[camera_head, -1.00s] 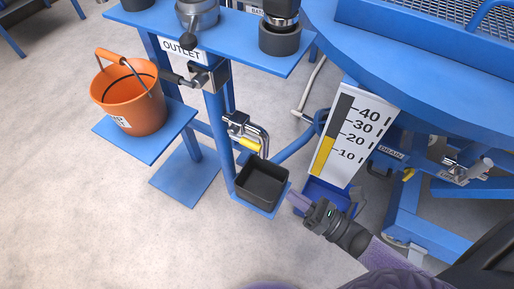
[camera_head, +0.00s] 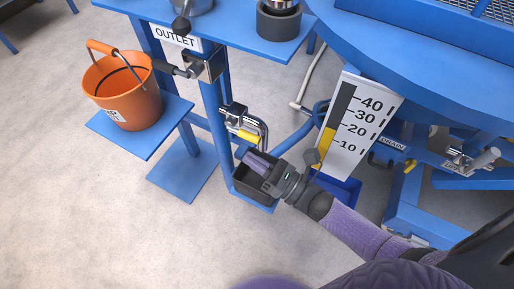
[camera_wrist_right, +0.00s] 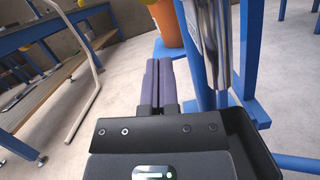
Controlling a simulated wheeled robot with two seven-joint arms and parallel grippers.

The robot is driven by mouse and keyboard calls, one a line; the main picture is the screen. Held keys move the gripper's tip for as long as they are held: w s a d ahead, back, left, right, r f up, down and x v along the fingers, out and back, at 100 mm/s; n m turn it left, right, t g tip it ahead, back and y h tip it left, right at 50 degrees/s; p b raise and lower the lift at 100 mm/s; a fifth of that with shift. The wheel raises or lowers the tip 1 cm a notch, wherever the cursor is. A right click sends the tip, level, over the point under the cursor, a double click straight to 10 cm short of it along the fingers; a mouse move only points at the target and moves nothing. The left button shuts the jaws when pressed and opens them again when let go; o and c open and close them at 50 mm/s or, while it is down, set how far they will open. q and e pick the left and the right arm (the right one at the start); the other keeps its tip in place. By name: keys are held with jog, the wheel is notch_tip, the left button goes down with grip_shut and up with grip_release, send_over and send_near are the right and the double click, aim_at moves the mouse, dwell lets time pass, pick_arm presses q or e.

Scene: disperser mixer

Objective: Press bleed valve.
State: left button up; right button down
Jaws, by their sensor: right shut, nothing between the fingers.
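The bleed valve is a small metal valve (camera_head: 234,116) with a yellow handle (camera_head: 243,134), mounted on the blue post under the outlet shelf. My right gripper (camera_head: 243,155) is just below the yellow handle, over the black bin, with its fingers pointing left. The fingers look apart from the handle, though depth is hard to judge. In the right wrist view the purple fingers (camera_wrist_right: 158,75) are together and empty. A shiny metal pipe (camera_wrist_right: 208,45) stands just to their right there. My left gripper is not in view.
A black bin (camera_head: 252,195) on a small blue plate sits below the valve, partly hidden by my gripper. An orange bucket (camera_head: 125,100) stands on a blue shelf (camera_head: 150,145) at left. A white level gauge (camera_head: 352,145) stands right of my gripper.

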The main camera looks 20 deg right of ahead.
aim_at(243, 134)
jog(key=r, duration=0.3)
jog(key=shift+w+d+r+p, duration=0.1)
jog(key=shift+d+r+p, duration=0.25)
